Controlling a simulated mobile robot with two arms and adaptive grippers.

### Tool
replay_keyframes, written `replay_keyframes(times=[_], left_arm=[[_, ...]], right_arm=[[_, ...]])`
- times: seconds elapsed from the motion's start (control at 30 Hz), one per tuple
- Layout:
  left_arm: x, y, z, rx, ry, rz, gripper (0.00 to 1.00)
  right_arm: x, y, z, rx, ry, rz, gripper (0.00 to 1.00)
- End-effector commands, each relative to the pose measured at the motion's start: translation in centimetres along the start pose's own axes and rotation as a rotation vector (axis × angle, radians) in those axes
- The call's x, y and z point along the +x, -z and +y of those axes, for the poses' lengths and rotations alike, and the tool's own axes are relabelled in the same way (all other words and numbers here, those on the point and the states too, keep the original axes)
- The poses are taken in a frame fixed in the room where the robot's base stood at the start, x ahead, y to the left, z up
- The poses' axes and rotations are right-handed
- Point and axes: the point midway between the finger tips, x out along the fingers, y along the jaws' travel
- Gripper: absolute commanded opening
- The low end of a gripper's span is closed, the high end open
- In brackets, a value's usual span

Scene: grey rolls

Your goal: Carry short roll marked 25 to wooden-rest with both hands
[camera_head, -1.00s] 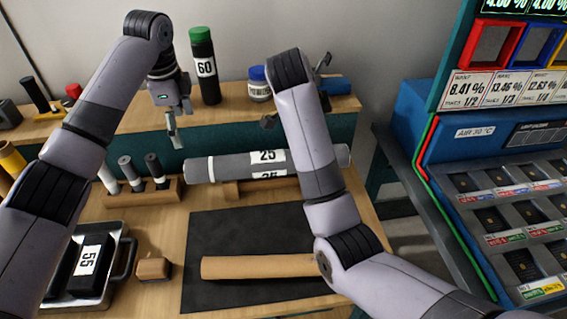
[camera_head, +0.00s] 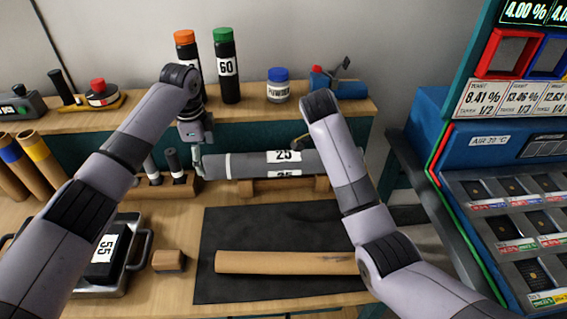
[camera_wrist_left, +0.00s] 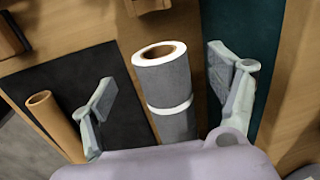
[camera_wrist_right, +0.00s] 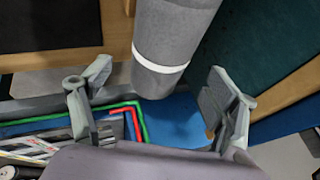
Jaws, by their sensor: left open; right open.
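The short grey roll marked 25 (camera_head: 260,163) lies lengthwise on the wooden rest (camera_head: 285,187) behind the black mat. Its label and a white band show in the head view. My left gripper (camera_head: 199,160) is open at the roll's left end; in the left wrist view its fingers (camera_wrist_left: 160,97) stand on either side of the roll (camera_wrist_left: 176,90), apart from it. My right gripper is mostly hidden behind its own arm in the head view. In the right wrist view its open fingers (camera_wrist_right: 155,95) flank the roll's other end (camera_wrist_right: 172,35), which has a white band.
A brown tube (camera_head: 285,262) lies on the black mat (camera_head: 245,228). Bottles (camera_head: 226,65) stand on the back shelf. A blue machine (camera_head: 450,150) bounds the right.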

Motion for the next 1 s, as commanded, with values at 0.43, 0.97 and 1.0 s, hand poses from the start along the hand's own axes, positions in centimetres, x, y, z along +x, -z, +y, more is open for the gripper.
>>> replay_keyframes(times=[0.43,0.97,1.0], left_arm=[[6.1,0.0,0.0,0.0,-0.001,-0.001,0.81],[6.4,0.0,0.0,0.001,0.0,0.0,0.7],[6.4,0.0,0.0,0.001,0.0,0.0,0.67]], right_arm=[[6.1,0.0,0.0,0.0,-0.001,0.001,0.81],[6.4,0.0,0.0,0.0,0.0,0.0,0.7],[6.4,0.0,0.0,0.0,0.0,0.0,0.67]])
